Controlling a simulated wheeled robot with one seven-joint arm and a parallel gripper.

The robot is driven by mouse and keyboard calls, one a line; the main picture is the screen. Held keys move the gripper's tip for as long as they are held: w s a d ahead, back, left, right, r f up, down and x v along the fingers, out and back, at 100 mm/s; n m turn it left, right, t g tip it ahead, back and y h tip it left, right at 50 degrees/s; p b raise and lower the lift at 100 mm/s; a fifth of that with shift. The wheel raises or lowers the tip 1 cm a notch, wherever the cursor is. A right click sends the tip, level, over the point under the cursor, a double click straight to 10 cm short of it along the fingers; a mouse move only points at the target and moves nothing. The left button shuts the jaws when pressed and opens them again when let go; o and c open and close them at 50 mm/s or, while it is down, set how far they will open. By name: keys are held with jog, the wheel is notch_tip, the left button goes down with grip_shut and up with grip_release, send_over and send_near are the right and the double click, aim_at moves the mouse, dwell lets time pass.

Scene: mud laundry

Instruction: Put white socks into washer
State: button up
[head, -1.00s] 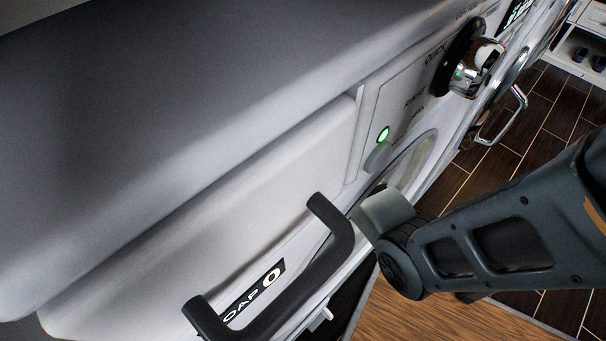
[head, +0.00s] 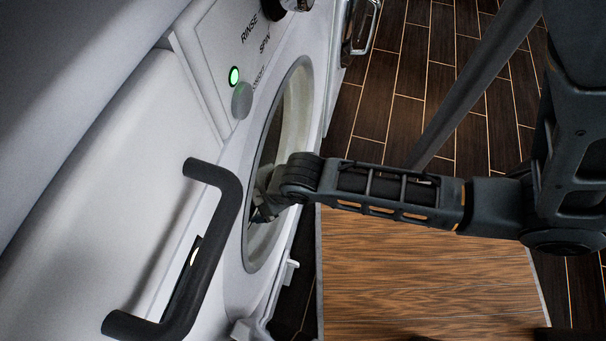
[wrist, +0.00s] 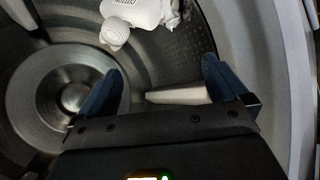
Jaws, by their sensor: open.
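The washer (head: 225,140) is white with a round front opening, and my gripper (head: 262,207) reaches into that opening in the head view. In the wrist view my gripper (wrist: 163,88) has its two blue fingertips wide apart, with nothing between them held. A white bundle with dark lettering (wrist: 140,14), which looks like the white socks, lies in the metal drum (wrist: 185,45) beyond the fingertips, at the top of the picture. It is apart from the fingers. Its upper part is cut off by the picture edge.
A pale ridge (wrist: 178,96) on the drum wall shows between the fingers. A wooden surface (head: 420,270) lies below my arm. Dark tiled floor (head: 400,90) shows beyond.

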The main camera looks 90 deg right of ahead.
jog(key=s+a+r+m+t, duration=0.2)
jog(key=s+r, duration=0.2)
jog(key=r, duration=0.4)
jog(key=s+a+r+m+t+y, duration=0.1)
jog(key=s+a+r+m+t, duration=0.1)
jog(key=r, duration=0.6)
jog(key=s+a+r+m+t+y, duration=0.1)
jog(key=s+a+r+m+t, duration=0.2)
jog(key=s+r, duration=0.3)
notch_tip(320, 180, up, 3)
jog(key=shift+a+f+t, duration=0.1)
jog(key=shift+a+t, duration=0.2)
jog(key=shift+a, duration=0.3)
jog(key=shift+s, duration=0.1)
